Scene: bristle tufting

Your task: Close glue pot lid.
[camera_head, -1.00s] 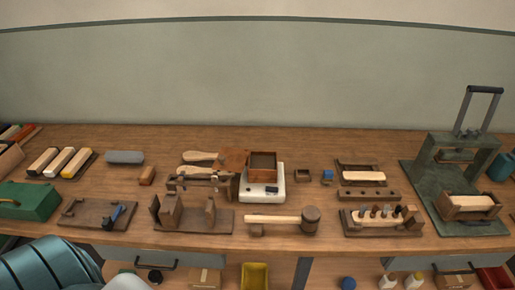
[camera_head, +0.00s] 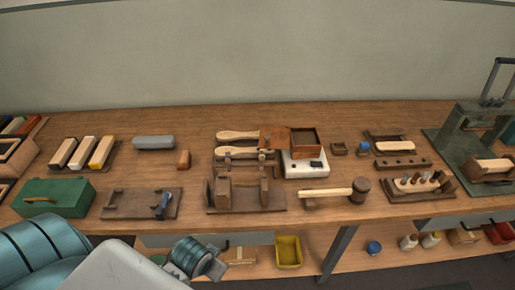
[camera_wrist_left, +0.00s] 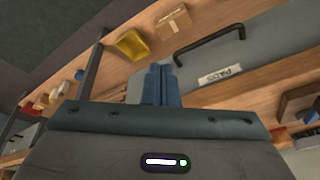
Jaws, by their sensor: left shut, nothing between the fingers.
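What looks like the glue pot is a square brown box (camera_head: 305,139) on a white base with dark controls (camera_head: 291,168), near the middle of the bench in the head view. Its reddish-brown lid (camera_head: 274,137) appears open, lying out to the left of the box. My left gripper (camera_head: 214,268) is low in front of the bench's front edge, well apart from the pot, to its lower left. In the left wrist view its blue fingers (camera_wrist_left: 160,86) are shut together and empty. My right gripper is not in view.
Wooden-handled tools (camera_head: 237,135) lie left of the lid. A wooden fixture (camera_head: 245,197) and a mallet (camera_head: 330,192) lie in front. Drawers and a lower shelf with a yellow bin (camera_head: 288,251) are close to my left gripper. The bench's back strip is clear.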

